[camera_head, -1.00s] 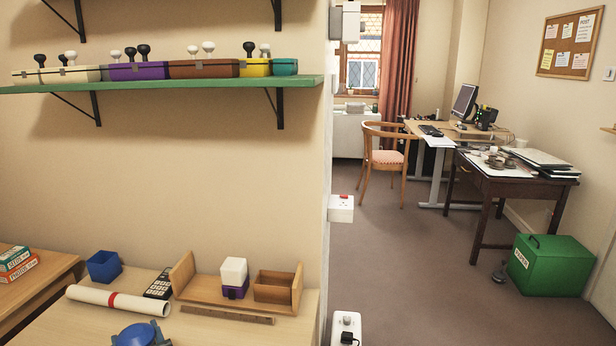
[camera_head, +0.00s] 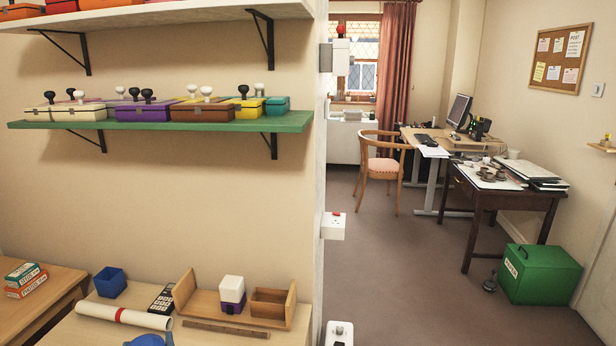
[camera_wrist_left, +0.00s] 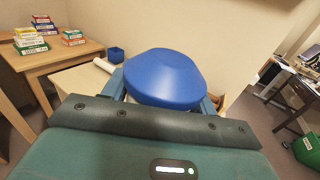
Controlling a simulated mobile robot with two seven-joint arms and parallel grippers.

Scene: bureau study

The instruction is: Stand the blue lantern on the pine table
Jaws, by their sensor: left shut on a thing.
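The blue lantern (camera_wrist_left: 165,78) fills the middle of the left wrist view, its rounded blue top towards the camera. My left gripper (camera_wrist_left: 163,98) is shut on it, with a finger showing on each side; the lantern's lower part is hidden. In the head view only a bit of the blue lantern (camera_head: 149,341) shows at the bottom edge, in front of the light wooden table (camera_head: 215,338). I cannot tell its height above the table. Another light wooden table (camera_head: 50,305) stands at the left. My right gripper is not in view.
On the nearer table are a blue cup (camera_head: 110,283), a paper roll (camera_head: 122,315), a calculator (camera_head: 162,298), a ruler (camera_head: 225,332) and a wooden organiser (camera_head: 205,300) with a white-and-purple block (camera_head: 232,292). Small boxes (camera_head: 25,280) lie on the left table. A green shelf (camera_head: 160,125) hangs above.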

